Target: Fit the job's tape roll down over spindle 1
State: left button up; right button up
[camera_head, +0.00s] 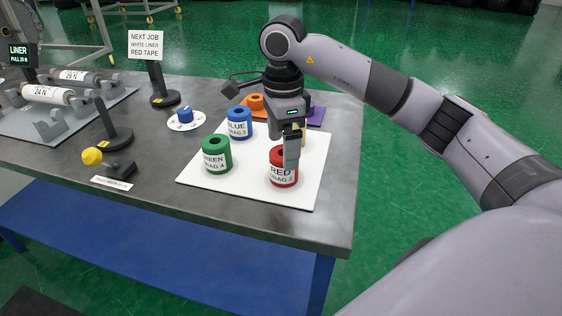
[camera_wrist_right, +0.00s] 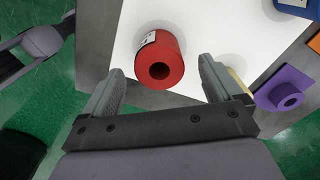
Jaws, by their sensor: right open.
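The job sign (camera_head: 145,44) reads "NEXT JOB WHITE LINER RED TAPE". The red tape roll (camera_head: 283,172), labelled RED with a smaller drag line, stands upright at the front right of the white mat (camera_head: 252,180). It also shows in the right wrist view (camera_wrist_right: 162,60) with its dark centre hole facing the camera. My right gripper (camera_head: 291,150) points down over the red roll, open; in the wrist view its fingers (camera_wrist_right: 160,72) are spread either side of the roll, without evident grip. No spindle marked 1 can be made out. My left gripper is not in view.
Green (camera_head: 216,155), blue (camera_head: 239,122), orange (camera_head: 255,103) and purple (camera_wrist_right: 286,92) rolls stand nearby; a tan one is mostly hidden.

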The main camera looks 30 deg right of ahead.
notch_tip(320, 180, down, 5)
jog(key=shift+s+d+r, duration=0.1)
jog(key=shift+s, duration=0.05)
jog(key=c, duration=1.2)
jog(key=shift+c, duration=0.2)
jog(key=shift+r, duration=0.15)
